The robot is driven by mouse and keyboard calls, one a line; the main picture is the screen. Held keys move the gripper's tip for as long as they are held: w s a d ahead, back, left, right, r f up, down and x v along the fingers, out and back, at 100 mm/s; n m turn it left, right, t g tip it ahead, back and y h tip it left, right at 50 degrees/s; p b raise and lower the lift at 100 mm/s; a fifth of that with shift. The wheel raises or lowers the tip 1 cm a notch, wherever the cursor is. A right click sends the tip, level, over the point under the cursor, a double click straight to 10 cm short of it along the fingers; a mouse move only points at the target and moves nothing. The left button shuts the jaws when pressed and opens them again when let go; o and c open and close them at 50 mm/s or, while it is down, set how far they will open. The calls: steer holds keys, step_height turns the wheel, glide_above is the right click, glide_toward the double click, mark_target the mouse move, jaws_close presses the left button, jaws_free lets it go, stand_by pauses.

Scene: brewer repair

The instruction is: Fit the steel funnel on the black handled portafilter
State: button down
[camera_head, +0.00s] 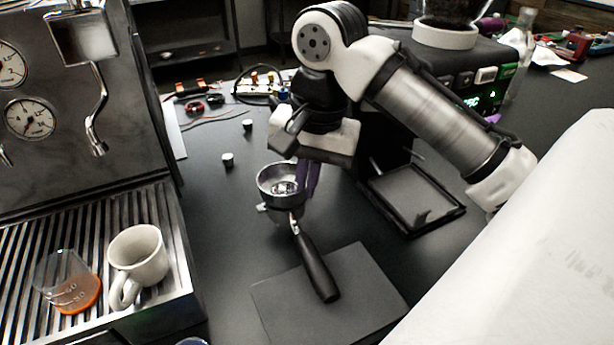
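The black handled portafilter (316,267) lies at the centre, its handle pointing toward the front over a dark mat. A steel ring-shaped piece, which looks like the steel funnel (262,184), is at the head end of the portafilter, its wide opening facing up. I cannot tell whether it is seated or just above the head. My gripper (308,181) points down at the right side of the steel rim, its purple fingers at or over that rim. Whether the fingers are closed on the rim is not clear. The gripper body hides part of the space behind.
The dark mat (277,303) lies in front. A black tray (412,197) belongs to the grinder at right. Cables and small parts lie behind.

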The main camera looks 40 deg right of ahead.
steer(key=shift+f, duration=0.3)
stand_by(0.4)
steer(key=c, duration=1.6)
jaws_free()
steer(key=r, duration=0.4)
steer(key=s+r, duration=0.1)
steer(key=r, duration=0.4)
steer(key=d+r+p, duration=0.1)
steer(key=r, duration=0.3)
steer(key=shift+s+r, duration=0.15)
steer(key=shift+r, duration=0.2)
